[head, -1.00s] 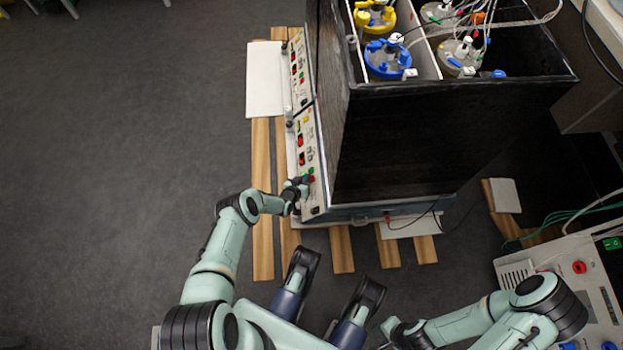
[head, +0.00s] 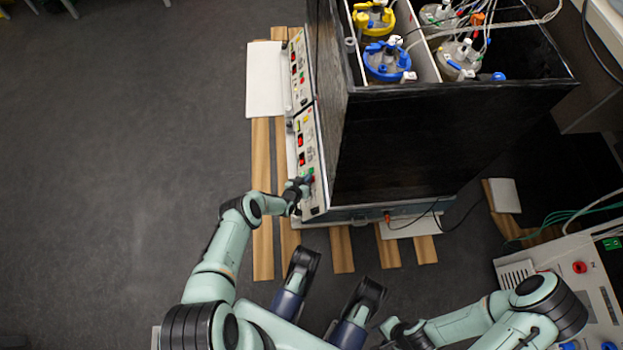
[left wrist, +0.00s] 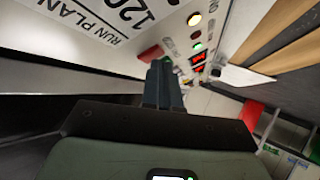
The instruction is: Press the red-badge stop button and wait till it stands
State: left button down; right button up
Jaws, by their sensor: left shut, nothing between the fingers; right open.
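The shaker (head: 318,213) is a dark open-topped box with a pale control panel (head: 304,135) along its left side. My left gripper (head: 306,183) is shut and empty at the near end of this panel, by small red and green controls. In the left wrist view its closed fingertips (left wrist: 165,72) reach the panel face beside a red patch (left wrist: 151,53), probably the red badge. The fingers hide what lies directly under them, so I cannot tell whether a button is pressed in.
Bioreactor vessels with blue (head: 388,62) and yellow (head: 374,18) tops and tubing sit in the box. Red displays (left wrist: 202,57) are lit on the panel. A bench instrument (head: 570,262) stands at the right. The floor at left is clear.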

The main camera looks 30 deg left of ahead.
dwell(0.4)
pick_arm(q)
jog(key=shift+s+a+r+p, duration=0.35)
jog(key=shift+a+r+p, duration=0.1)
jog(key=shift+r+p, duration=0.15)
jog(key=shift+s+a+r+p, duration=0.5)
jog(key=shift+a+r+p, duration=0.2)
jog(key=shift+a+r, duration=0.15)
jog(key=shift+s+a+r+p, duration=0.45)
jog(key=shift+a+r+p, duration=0.25)
jog(key=shift+a+r, duration=0.1)
